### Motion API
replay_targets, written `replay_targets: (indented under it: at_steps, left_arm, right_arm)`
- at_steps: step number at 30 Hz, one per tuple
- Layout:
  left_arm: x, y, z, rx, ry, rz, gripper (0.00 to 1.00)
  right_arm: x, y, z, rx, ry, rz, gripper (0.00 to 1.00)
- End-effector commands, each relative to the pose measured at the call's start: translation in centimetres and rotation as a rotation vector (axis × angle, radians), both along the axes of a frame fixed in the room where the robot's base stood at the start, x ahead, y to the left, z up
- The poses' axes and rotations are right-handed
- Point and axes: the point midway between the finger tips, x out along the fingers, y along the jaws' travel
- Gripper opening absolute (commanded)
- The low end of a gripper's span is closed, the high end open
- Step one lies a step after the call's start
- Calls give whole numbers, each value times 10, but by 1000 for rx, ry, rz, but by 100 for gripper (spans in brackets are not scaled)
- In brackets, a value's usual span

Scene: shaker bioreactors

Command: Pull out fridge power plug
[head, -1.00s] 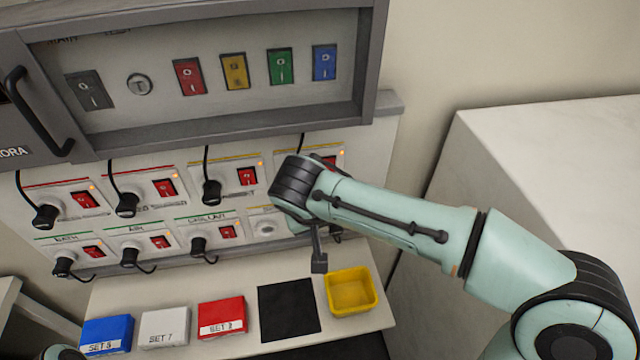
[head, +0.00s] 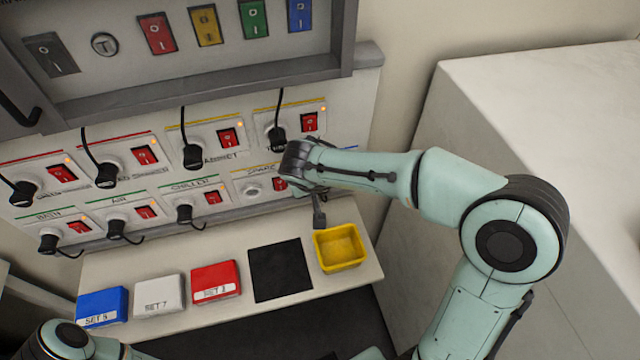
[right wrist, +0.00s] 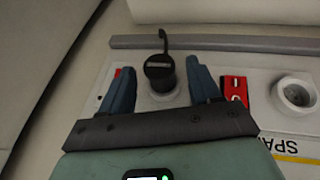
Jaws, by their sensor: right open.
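In the right wrist view a black plug (right wrist: 160,71) with a short cable sits in a round white socket, beside the one marked SPARE. Its own label is hidden, so I cannot read whether it is the fridge plug. My right gripper (right wrist: 161,82) is open, with one blue-grey finger on each side of this plug; I cannot tell whether they touch it. In the head view my right wrist covers this socket at the right end of the lower row. Only part of my left arm shows at the bottom left; its gripper is out of view.
Other black plugs (head: 193,156) with cables and red switches (head: 228,138) fill two rows. The SPARE socket (right wrist: 296,94) is empty. Below, a shelf holds a blue box (head: 103,306), white box (head: 159,294), red box (head: 215,282), black square (head: 281,271) and yellow tray (head: 340,248).

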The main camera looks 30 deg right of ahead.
Motion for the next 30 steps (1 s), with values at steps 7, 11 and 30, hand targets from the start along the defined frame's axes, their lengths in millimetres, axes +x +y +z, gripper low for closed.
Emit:
replay_targets:
  at_steps: [7,11,30]
  left_arm:
    - [0,0,0,0,0,0,43]
    - [0,0,0,0,0,0,43]
    - [-5,0,-7,0,6,0,43]
  right_arm:
    - [1,-2,-5,1,0,0,62]
    - [1,-1,-4,1,0,0,59]
    - [-5,1,-5,1,0,1,3]
